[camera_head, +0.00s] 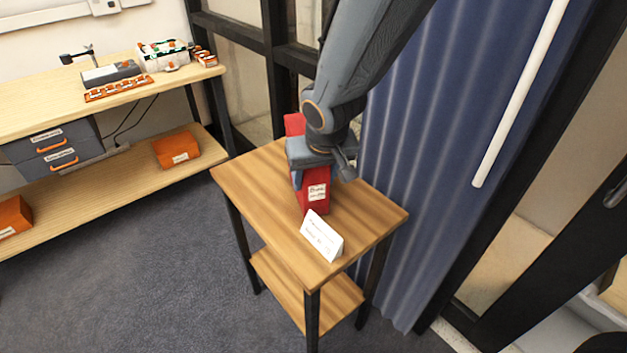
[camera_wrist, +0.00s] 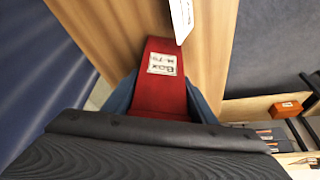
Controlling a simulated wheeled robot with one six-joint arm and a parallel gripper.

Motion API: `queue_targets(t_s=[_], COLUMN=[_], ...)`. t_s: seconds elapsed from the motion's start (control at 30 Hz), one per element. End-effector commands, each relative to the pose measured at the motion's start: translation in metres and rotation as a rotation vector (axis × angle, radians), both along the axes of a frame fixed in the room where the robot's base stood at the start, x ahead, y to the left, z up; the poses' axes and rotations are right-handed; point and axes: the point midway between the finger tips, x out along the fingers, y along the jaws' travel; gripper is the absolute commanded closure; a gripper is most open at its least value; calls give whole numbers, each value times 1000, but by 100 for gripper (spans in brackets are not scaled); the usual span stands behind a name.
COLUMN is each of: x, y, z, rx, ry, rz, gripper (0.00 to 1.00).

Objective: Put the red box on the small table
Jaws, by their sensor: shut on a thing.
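The red box (camera_head: 314,193) is at the small wooden table (camera_head: 371,213), upright, with a white label on its front face. My gripper (camera_head: 318,165) reaches down from above and is shut on the red box. In the wrist view the red box (camera_wrist: 160,95) lies between the two fingers (camera_wrist: 160,100), its label facing the camera, over the wooden top. The gripper hides part of the box. I cannot tell for certain whether its underside touches the tabletop.
A white folded card (camera_head: 322,237) stands on the table in front of the box. A blue curtain (camera_head: 420,150) hangs close behind and right of the table. A workbench (camera_head: 120,95) with devices, drawers and orange boxes (camera_head: 177,149) stands left. Grey floor is free between them.

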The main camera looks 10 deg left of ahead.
Motion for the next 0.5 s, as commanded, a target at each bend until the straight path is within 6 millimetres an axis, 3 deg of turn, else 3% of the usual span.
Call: queue_targets(t_s=[0.47, 0.5], x=[1, 0], y=[1, 0], z=[-9, -9], rx=[3, 1], ry=[-2, 0], rz=[1, 0], gripper=[84, 44])
